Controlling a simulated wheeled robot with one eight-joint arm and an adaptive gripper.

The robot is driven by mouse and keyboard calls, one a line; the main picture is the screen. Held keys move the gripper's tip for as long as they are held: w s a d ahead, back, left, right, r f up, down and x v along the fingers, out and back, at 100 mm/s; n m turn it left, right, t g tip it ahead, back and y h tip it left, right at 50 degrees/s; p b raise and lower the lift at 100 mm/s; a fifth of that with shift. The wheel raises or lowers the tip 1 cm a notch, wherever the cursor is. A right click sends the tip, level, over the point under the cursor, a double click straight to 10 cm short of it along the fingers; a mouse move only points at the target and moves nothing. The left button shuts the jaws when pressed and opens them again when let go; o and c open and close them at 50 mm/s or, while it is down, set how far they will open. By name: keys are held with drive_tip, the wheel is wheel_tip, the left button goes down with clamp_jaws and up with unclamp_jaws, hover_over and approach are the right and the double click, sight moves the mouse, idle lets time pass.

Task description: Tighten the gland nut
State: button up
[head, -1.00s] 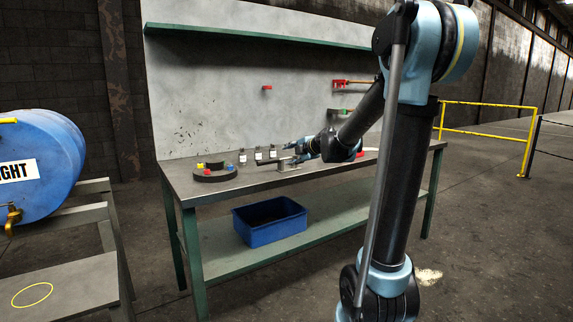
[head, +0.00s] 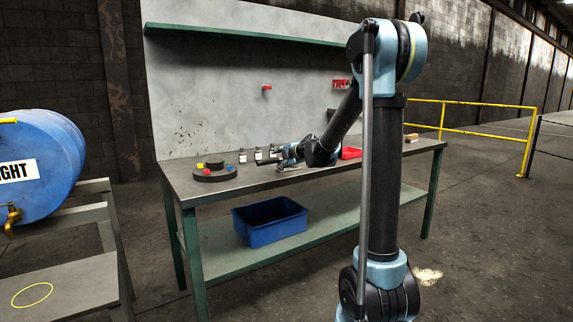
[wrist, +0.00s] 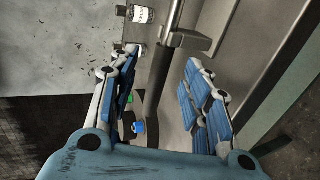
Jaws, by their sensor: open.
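My gripper (wrist: 158,66) is open, its jaws spread on either side of a dark round bar (wrist: 158,78) in the wrist view. A grey metal block or bracket (wrist: 186,39) sits at the bar beyond the fingertips. I cannot tell which part is the gland nut, or whether a finger touches the bar. In the head view my gripper (head: 285,155) is low over the bench, beside the dark bar (head: 266,162), and hides much of the fitting there.
Small labelled bottles (head: 258,155) stand behind the bar. A dark round stand with coloured pieces (head: 214,173) is at the bench's left. A red item (head: 351,153) lies right of my gripper. A blue bin (head: 270,221) is on the lower shelf (head: 335,211).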

sight(276, 161)
drive_tip(key=shift+f+x, duration=0.2)
drive_tip(key=shift+x, duration=2.35)
drive_tip(key=shift+d, duration=0.1)
drive_tip(key=shift+s, duration=0.1)
clamp_jaws()
